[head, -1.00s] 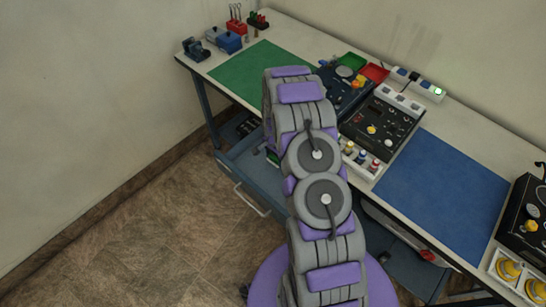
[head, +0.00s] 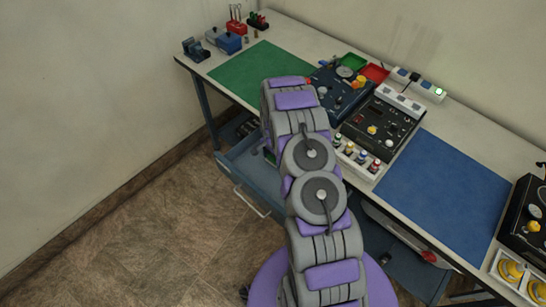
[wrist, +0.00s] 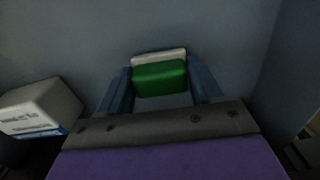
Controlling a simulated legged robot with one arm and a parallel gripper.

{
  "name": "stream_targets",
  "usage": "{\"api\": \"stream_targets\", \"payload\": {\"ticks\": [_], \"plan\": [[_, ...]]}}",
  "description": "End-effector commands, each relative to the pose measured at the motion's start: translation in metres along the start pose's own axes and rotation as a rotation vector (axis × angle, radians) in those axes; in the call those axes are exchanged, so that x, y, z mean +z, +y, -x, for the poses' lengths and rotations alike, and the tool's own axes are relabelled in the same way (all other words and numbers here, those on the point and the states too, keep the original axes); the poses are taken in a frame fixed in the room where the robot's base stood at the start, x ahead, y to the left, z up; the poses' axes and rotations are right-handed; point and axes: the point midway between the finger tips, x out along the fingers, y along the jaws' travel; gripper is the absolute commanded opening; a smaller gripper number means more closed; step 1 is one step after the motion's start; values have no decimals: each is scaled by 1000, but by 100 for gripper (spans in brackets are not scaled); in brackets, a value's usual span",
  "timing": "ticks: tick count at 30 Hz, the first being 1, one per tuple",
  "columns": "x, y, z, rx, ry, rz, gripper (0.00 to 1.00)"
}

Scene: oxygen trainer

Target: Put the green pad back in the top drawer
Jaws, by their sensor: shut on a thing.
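The green pad (wrist: 160,78), green with a pale backing along its far edge, is between the two blue fingers of my gripper (wrist: 160,88) in the wrist view. My gripper is shut on it. Blue-grey surfaces around the pad look like the inside of the open drawer (wrist: 60,40); whether the pad touches its floor I cannot tell. In the head view the top drawer (head: 237,172) is pulled out under the left part of the bench, its handle facing the front. My arm hides my gripper and most of the pad there.
A white box (wrist: 40,107) lies left of my gripper in the wrist view. A green mat (head: 258,72), a blue mat (head: 445,195) and a black control unit (head: 380,128) lie on the bench (head: 300,40). The floor left of the drawer is clear.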

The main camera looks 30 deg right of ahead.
Motion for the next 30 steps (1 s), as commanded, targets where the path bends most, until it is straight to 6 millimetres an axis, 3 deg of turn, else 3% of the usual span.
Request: {"api": "stream_targets", "payload": {"ticks": [2, 3, 10, 20, 30], "plan": [[0, 0, -3, 1, 0, 0, 36], [0, 0, -2, 0, 0, 0, 69], [0, 0, -2, 0, 0, 0, 90], [0, 0, -3, 0, 1, 0, 90], [-2, 5, 58, -6, 3, -1, 90]]}}
